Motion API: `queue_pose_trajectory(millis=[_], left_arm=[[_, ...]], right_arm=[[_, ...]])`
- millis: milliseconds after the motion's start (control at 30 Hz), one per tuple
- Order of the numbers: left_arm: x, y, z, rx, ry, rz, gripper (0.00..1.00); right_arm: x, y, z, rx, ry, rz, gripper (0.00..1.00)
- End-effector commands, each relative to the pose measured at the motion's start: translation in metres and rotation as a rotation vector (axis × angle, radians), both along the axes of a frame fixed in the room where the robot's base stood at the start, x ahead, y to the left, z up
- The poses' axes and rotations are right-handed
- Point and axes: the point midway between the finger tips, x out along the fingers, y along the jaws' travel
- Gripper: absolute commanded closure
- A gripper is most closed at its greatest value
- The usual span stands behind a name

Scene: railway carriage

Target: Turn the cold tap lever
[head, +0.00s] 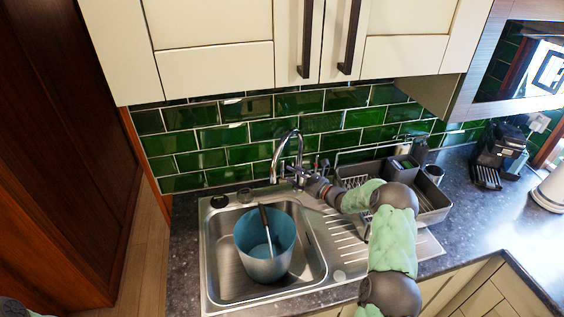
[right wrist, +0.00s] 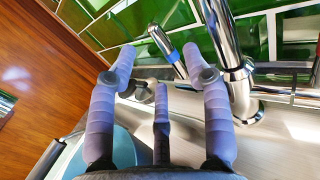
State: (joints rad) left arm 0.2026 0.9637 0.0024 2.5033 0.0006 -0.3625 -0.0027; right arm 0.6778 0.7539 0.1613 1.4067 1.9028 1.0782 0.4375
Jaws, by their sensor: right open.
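The chrome tap (head: 283,150) stands behind the sink with its spout arched up. In the right wrist view its thick chrome body (right wrist: 232,70) rises at the right. The cold tap lever (right wrist: 164,46), a short chrome rod with a blue band, sticks out left of the body. My left gripper is out of view.
A grey dish rack (head: 433,205) stands right of the tap. Green tiles (head: 222,138) close the back, and cream cupboards (head: 212,35) hang above.

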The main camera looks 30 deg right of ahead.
Motion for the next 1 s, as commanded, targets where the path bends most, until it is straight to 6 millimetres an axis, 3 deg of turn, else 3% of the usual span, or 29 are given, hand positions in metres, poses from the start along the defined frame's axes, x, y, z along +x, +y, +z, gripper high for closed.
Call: queue_pose_trajectory(millis=[500, 867, 1000], left_arm=[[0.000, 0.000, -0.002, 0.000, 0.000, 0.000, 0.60], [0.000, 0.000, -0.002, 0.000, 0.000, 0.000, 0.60], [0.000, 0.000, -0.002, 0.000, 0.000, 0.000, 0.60]], right_arm=[[0.061, 0.022, 0.000, -0.001, -0.001, 0.001, 0.50], [0.067, 0.024, 0.000, 0.000, 0.000, 0.000, 0.50], [0.067, 0.024, 0.000, 0.000, 0.000, 0.000, 0.84]])
